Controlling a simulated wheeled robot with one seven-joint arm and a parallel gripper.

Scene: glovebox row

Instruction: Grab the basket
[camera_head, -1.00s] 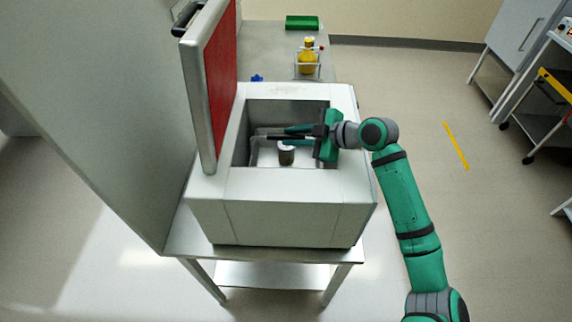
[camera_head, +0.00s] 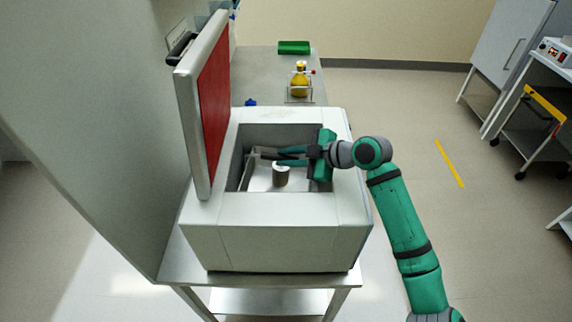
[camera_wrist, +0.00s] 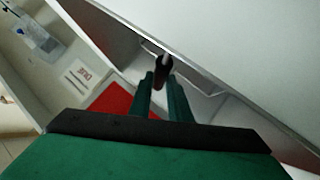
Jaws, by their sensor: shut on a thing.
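The basket (camera_head: 250,176) is a shallow metal tray with a thin wire handle inside the open chamber of a white box (camera_head: 270,238). A small grey cup (camera_head: 281,176) stands in the tray area. My gripper (camera_head: 272,156) reaches in over the chamber's right rim, above the basket. In the wrist view my gripper (camera_wrist: 163,78) has its green fingers close together on the dark grip of the basket's handle (camera_wrist: 163,66). The handle's wire runs off to both sides of the grip. The basket's underside is hidden, so I cannot tell whether it touches the chamber floor.
The box's raised lid (camera_head: 205,105), red inside, stands at the left. The box rests on a metal table (camera_head: 200,265). Behind it are a yellow flask (camera_head: 300,86) and a green block (camera_head: 294,47). Open floor lies to the right, with a wheeled cart (camera_head: 530,130) farther off.

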